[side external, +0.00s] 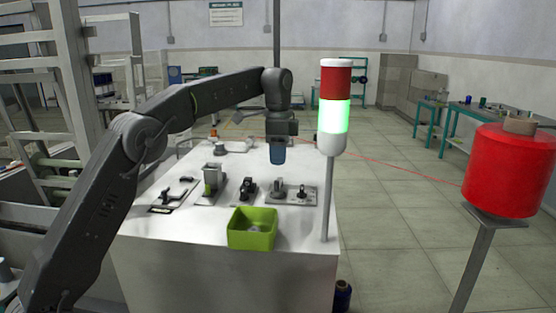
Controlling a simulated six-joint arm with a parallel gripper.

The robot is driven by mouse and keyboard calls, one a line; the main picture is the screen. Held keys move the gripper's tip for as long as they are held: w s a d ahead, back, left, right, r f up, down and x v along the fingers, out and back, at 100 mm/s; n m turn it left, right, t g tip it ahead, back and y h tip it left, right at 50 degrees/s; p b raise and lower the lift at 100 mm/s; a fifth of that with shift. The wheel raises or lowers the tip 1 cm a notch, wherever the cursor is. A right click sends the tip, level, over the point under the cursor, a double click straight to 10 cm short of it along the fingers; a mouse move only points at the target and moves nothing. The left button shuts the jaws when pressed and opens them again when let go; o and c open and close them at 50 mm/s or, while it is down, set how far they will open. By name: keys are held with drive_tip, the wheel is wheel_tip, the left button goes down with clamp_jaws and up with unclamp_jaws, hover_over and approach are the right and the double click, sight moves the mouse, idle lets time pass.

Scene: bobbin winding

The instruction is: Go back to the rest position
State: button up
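My arm reaches in from the left over the white worktable (215,262). My gripper (278,148) points down above the table's right part, clear of the fixtures on it. A dark blue piece (277,155) shows at its lower end. At this size I cannot tell whether this piece is the fingers or something held. The gap between the fingers cannot be made out.
A signal tower (334,115), lit green, rises at the right front corner. A red spool (508,170) stands farther right, its thread running toward the table.

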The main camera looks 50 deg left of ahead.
idle(0.4)
drive_tip(key=s+d+r+n+t, duration=0.2)
drive_tip(key=s+d, duration=0.1)
drive_tip(key=s, duration=0.5)
drive_tip(key=s+d+r+n+t, duration=0.1)
drive_tip(key=s+d+r+n, duration=0.15)
drive_tip(key=s, duration=0.65)
drive_tip(key=s+d+f+n+t, duration=0.1)
drive_tip(key=s+d+f+n, duration=0.1)
drive_tip(key=s+f, duration=0.3)
drive_tip(key=s+d+f+n+t, duration=0.1)
drive_tip(key=s+f, duration=0.4)
drive_tip(key=s, duration=0.5)
drive_tip(key=shift+s+d+n+t, duration=0.3)
drive_tip(key=shift+d+n, duration=0.05)
drive_tip(key=shift+n, duration=0.4)
